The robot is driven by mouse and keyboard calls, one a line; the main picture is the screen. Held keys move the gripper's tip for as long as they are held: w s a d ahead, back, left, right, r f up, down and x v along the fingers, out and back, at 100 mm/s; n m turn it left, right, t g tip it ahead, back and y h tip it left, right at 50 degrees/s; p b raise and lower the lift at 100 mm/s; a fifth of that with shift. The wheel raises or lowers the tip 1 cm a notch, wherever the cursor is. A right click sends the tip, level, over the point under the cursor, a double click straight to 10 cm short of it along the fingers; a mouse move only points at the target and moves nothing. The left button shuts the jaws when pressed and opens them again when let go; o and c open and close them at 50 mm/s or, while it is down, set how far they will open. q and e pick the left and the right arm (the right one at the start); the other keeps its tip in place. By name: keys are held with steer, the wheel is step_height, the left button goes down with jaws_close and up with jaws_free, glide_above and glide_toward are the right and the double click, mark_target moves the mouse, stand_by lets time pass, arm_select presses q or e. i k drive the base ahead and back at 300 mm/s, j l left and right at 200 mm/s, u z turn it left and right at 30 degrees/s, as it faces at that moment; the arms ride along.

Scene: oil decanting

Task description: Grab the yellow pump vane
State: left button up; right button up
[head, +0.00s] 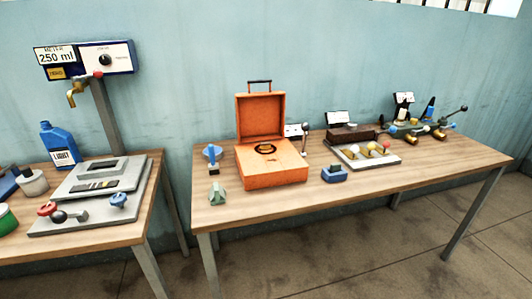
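I cannot pick out the yellow pump vane for certain. A small yellow piece (371,146) is in a light tray (386,161) on the right-hand table, beside a red-tipped piece (386,145) and several pale round pieces. Yellow or brass-coloured parts (439,134) also show among the fittings at the table's far right end. These are too small to tell their exact shape. Neither of my grippers is in the head view.
An open orange case (272,176) stands on the right-hand table (300,205). A blue finned piece (212,155), a green piece (217,194) and a blue block (334,174) are near it. The left table holds a blue bottle (60,148) and a meter post (104,112).

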mark_target(265, 145)
steer(key=i+l+u, duration=0.1)
steer(key=i+l, duration=0.3)
steer(key=i+l+u, duration=0.15)
steer(key=i+l, duration=0.2)
steer(key=l, duration=0.15)
steer(key=i+l+u, duration=0.1)
steer(key=i+l, duration=0.25)
steer(key=l, duration=0.15)
